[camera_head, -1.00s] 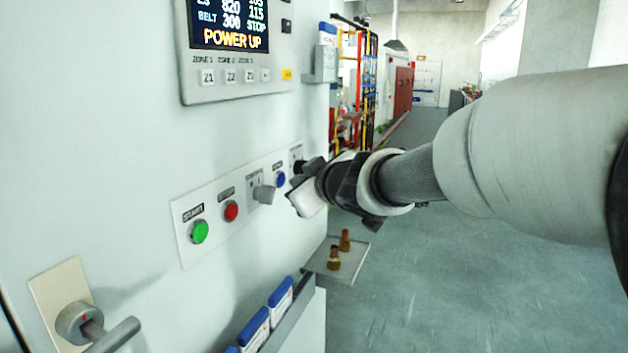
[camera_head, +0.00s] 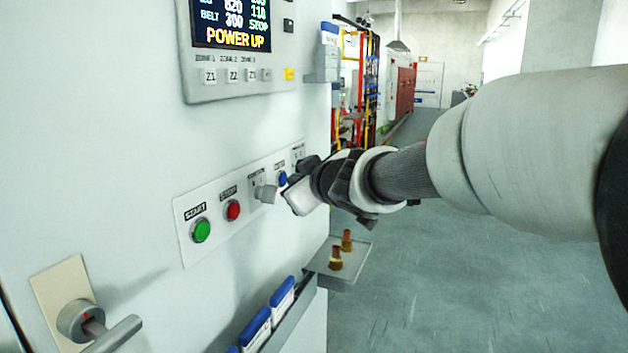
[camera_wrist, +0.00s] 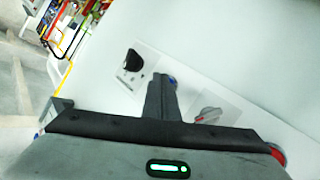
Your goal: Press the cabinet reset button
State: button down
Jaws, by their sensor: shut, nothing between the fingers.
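The blue button (camera_head: 282,179) sits on the cabinet's control strip (camera_head: 188,247), between a grey selector knob and the far-end switch. Its label is too small to read with certainty. My gripper (camera_head: 298,174) is shut and empty, with its fingertips close to the blue button. In the wrist view the shut fingers (camera_wrist: 161,88) cover most of the blue button (camera_wrist: 173,81), and only a blue edge shows beside the tip. I cannot tell whether the tip touches the button.
A green start button (camera_head: 201,230), a red stop button (camera_head: 233,210) and the selector knob (camera_head: 265,192) line the strip. A display (camera_head: 231,24) reads POWER UP. Below are a shelf (camera_head: 350,268) with two brass-coloured pieces and a door handle (camera_head: 110,334). Open floor lies right.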

jog(key=shift+a, duration=0.3)
dwell(0.4)
jog(key=shift+d, duration=0.1)
jog(key=shift+s+d+p, duration=0.25)
jog(key=shift+d+p, duration=0.25)
jog(key=shift+d, duration=0.3)
jog(key=shift+s+d+p, duration=0.3)
jog(key=shift+d+p, duration=0.2)
jog(key=shift+d, duration=0.3)
jog(key=shift+s+d+p, duration=0.25)
jog(key=shift+d+p, duration=0.25)
jog(key=shift+d, duration=0.25)
jog(key=shift+s+d+p, duration=0.3)
jog(key=shift+d+p, duration=0.2)
jog(key=shift+d, duration=0.3)
